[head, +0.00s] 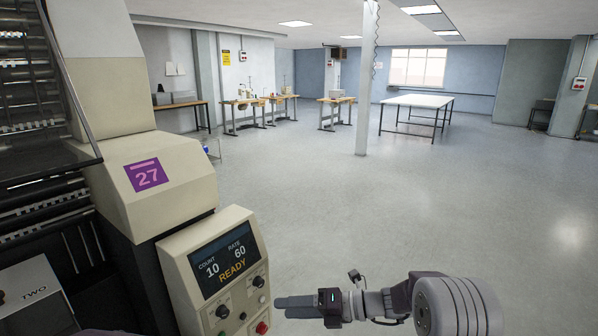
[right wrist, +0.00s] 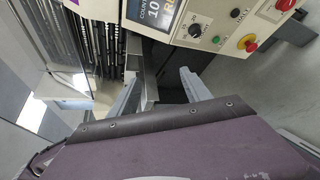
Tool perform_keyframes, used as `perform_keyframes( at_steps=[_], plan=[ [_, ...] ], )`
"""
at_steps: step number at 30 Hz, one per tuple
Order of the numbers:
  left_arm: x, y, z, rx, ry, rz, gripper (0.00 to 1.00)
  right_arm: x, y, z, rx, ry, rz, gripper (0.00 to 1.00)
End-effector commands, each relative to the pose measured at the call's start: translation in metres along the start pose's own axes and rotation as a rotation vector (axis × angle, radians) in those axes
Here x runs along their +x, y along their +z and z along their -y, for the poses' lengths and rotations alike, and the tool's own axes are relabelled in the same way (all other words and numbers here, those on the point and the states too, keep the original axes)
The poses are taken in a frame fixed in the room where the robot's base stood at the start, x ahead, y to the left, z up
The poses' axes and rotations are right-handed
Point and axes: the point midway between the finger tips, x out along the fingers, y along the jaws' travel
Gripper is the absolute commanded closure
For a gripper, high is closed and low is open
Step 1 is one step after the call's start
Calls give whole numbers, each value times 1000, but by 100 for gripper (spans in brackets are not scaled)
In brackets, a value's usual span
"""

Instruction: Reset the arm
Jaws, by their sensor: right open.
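My right arm comes in from the lower right of the head view, stretched level toward the left. Its gripper (head: 284,307) is in front of the wrapper's control panel (head: 215,270), just right of the panel's lower part. In the right wrist view the two grey fingers of the right gripper (right wrist: 160,88) stand apart and hold nothing. A gap from the panel cannot be judged exactly. My left gripper is not in view.
The cream flow wrapper (head: 160,190) with a purple 27 label fills the left side. Its panel screen (head: 226,262) reads count 10, rate 60, READY. A red button (head: 262,327) sits low on the panel. Open floor (head: 400,210) lies right; a pillar (head: 364,90) and tables stand far back.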

Motion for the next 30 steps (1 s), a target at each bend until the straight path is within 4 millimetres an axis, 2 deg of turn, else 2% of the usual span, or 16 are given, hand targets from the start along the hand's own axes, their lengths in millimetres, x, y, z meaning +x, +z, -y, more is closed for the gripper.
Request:
perform_keyframes(
  at_steps=[1,3,5,6,8,9,12,15,19,23,30],
  plan=[
    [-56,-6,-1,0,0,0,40,-19,-10,-66,-164,-74,-111,44],
    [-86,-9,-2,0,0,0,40,-43,-51,-96,-448,-185,-308,44],
    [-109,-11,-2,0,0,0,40,-74,-87,-109,-729,-257,-503,44],
    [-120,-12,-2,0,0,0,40,-97,-108,-110,-923,-285,-644,44],
    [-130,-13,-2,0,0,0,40,-131,-136,-103,-1211,-289,-862,44],
    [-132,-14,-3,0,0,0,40,-154,-151,-94,-1400,-263,-1014,44],
    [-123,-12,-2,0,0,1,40,-198,-182,-59,-1804,-91,-1363,44],
    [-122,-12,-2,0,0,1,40,-221,-189,-38,-2098,158,-1602,44],
    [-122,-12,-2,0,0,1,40,-226,-172,-29,-2336,336,-1733,44],
    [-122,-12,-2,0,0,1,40,-226,-170,-28,-2393,402,-1751,44],
    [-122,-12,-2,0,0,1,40,-226,-170,-29,-2392,402,-1749,44]
  ],
)
